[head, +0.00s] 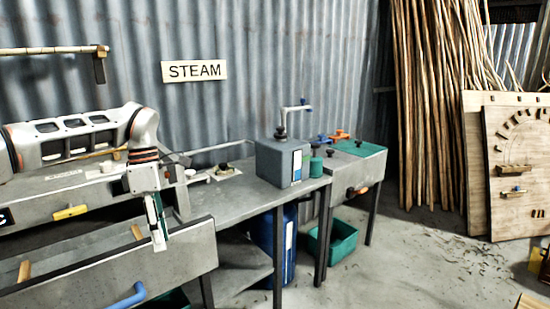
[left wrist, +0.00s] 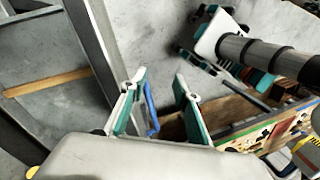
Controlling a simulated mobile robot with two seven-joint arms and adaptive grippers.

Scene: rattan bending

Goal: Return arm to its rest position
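My left arm comes in from the left in the head view, in front of the long grey steam box (head: 80,212). My left gripper (head: 158,225) points down near the box's right end, seen nearly edge-on. In the left wrist view its two teal-lined fingers (left wrist: 160,82) stand apart with nothing held between them. A blue handle (left wrist: 151,108) shows past the fingers, apparently below them. What looks like my right gripper (left wrist: 205,50), pale with teal parts, is at the upper right there; its finger opening is unclear. The head view does not show it.
A grey boiler box (head: 273,163) with a bent pipe stands on the metal bench (head: 240,203). A blue cylinder (head: 290,243) and a green bin (head: 341,246) are below. Rattan poles (head: 440,110) and wooden boards (head: 515,150) lean at right. The floor between is mostly clear.

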